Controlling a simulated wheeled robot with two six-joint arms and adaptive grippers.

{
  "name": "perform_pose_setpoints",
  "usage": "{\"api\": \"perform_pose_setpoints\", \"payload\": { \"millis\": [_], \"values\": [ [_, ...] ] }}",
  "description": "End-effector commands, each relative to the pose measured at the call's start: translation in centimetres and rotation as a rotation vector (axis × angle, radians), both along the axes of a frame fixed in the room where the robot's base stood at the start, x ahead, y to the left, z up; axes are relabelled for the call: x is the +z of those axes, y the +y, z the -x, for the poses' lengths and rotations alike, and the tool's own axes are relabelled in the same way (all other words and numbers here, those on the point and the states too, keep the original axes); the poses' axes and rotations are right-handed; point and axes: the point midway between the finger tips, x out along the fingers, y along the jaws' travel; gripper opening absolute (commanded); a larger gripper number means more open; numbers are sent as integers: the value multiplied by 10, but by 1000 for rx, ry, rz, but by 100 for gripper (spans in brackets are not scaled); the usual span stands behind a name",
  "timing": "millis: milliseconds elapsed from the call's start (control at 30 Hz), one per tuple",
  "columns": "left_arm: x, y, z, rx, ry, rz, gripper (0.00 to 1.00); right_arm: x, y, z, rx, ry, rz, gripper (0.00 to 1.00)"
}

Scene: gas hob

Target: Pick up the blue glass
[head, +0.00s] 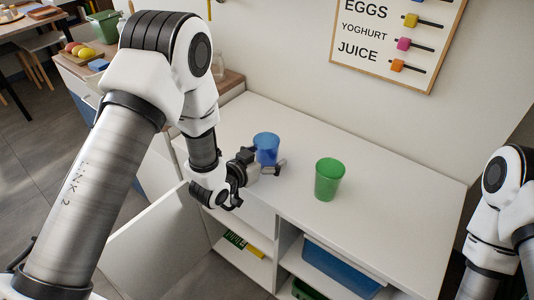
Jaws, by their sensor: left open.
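The blue glass (266,147) stands upright on the white counter (390,190), left of its middle. My left gripper (268,170) is open and close in front of the glass, with its fingers pointing toward the right. The gripper hides the lower part of the glass, so I cannot tell whether they touch. My right arm shows at the right edge, but its gripper is out of the picture.
A green glass (329,179) stands upright on the counter, right of the blue one. Below are open shelves with a blue bin (340,268). A white door (158,243) hangs open at lower left. A board (397,40) hangs on the wall. The counter's right part is clear.

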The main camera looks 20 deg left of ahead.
Motion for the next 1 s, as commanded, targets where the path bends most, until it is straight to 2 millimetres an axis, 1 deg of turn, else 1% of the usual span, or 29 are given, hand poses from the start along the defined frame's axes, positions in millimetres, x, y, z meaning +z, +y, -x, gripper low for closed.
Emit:
{"api": "perform_pose_setpoints", "payload": {
  "millis": [33,67,100,167,200,233,267,633,767,867,933,967,1000],
  "values": [
    [0,0,0,0,0,0,91,0,0,0,0,0,0,40],
    [0,0,0,0,0,0,80,0,0,0,0,0,0,40],
    [0,0,0,0,0,0,66,0,0,0,0,0,0,40],
    [0,0,0,0,0,0,45,0,0,0,0,0,0,40],
    [0,0,0,0,0,0,31,0,0,0,0,0,0,40],
    [0,0,0,0,0,0,20,0,0,0,0,0,0,40],
    [0,0,0,1,0,0,18,0,0,0,0,0,0,40],
    [3,0,0,1,-1,0,18,0,0,0,0,0,0,40],
    [13,0,0,1,-3,1,18,-1,0,0,0,0,0,40],
    [25,0,0,1,-3,0,18,-1,0,0,0,0,0,40],
    [37,0,0,0,-5,0,18,-2,0,0,0,0,0,40],
    [36,-1,5,0,0,-1,18,-3,0,0,0,0,0,40],
    [34,-2,14,-1,4,-1,18,-5,0,0,0,0,0,40]
  ]
}}
